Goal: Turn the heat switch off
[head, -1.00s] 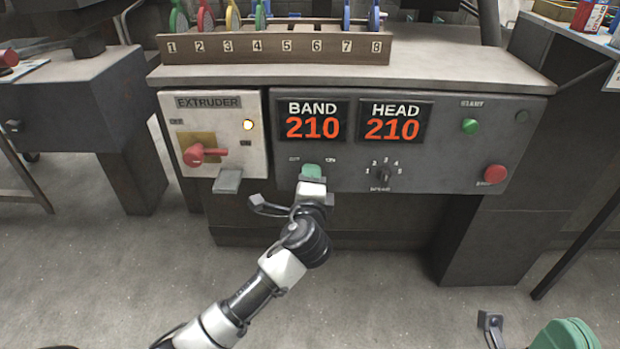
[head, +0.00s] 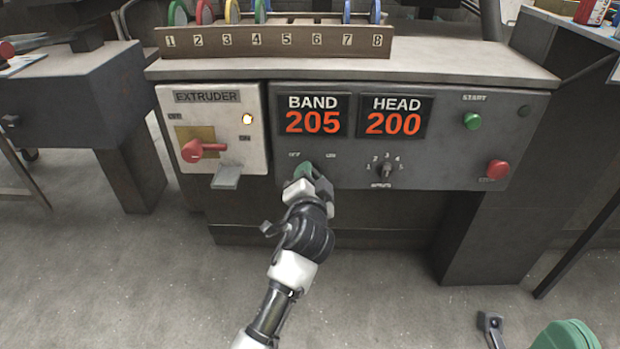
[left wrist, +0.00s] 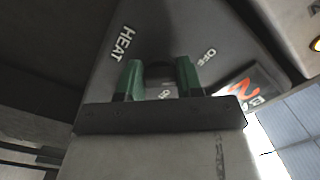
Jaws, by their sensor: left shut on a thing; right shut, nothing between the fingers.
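The heat switch is a dark knob on the grey panel (head: 345,178). In the left wrist view the knob (left wrist: 160,71) sits between my two green fingertips, under the "HEAT" label (left wrist: 121,43) with "OFF" (left wrist: 208,55) to the right. My left gripper (head: 304,171) is shut on it and hides it in the head view, so I cannot tell exactly where it points. The BAND display (head: 312,120) reads 205 and the HEAD display (head: 395,117) reads 200. My right gripper (head: 567,336) is shut and empty, partly cut off at the bottom right.
The extruder box (head: 240,155) with a red handle (head: 200,149) and a lit lamp (head: 247,119) is left of the displays. A small speed knob (head: 386,170), a green start button (head: 472,121) and a red button (head: 497,169) are to the right. The floor in front is clear.

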